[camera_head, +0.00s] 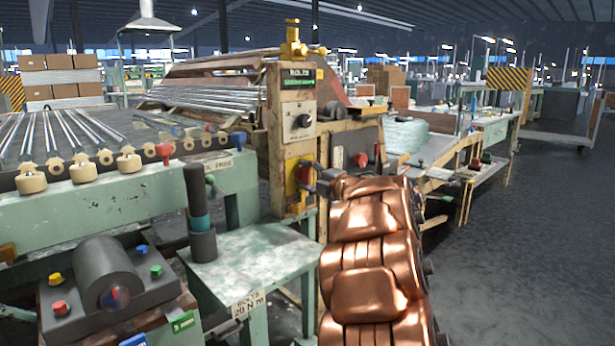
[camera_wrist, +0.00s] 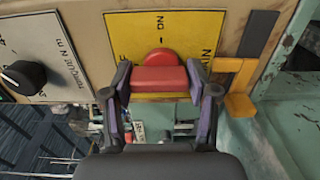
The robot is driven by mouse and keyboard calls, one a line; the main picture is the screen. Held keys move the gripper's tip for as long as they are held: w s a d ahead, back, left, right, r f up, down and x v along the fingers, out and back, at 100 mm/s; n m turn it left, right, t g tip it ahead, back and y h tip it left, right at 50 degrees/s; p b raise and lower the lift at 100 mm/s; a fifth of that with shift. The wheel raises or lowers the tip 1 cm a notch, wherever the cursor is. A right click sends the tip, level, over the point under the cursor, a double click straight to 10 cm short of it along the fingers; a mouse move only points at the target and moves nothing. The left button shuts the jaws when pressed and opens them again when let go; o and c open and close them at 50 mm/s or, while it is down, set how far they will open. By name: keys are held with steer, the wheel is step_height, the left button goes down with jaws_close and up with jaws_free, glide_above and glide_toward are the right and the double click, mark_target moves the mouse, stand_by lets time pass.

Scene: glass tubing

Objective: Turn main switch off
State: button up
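The main switch (camera_wrist: 160,74) is a red knob with a block-like grip, on a yellow plate (camera_wrist: 208,30) with dark lettering. In the wrist view the grip lies level across the picture. My gripper (camera_wrist: 159,80) is open, with one finger close to each end of the red grip. I cannot tell whether the fingertips touch it. In the head view the yellow plate (camera_head: 292,180) is low on the tan machine post (camera_head: 291,130). My gripper (camera_head: 314,178) is up against that post, and my copper-coloured arm hides part of it.
A plate with a black dial (camera_wrist: 24,77) is left of the switch; it shows on the post in the head view (camera_head: 303,121). A yellow bracket (camera_wrist: 236,85) is close right of my gripper. A green table (camera_head: 255,262) stands below. Open floor (camera_head: 520,260) lies right.

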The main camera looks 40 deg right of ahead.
steer(key=o, duration=0.4)
steer(key=shift+c, duration=0.2)
steer(key=s, duration=1.2)
steer(key=shift+a+r, duration=0.1)
steer(key=shift+a, duration=0.05)
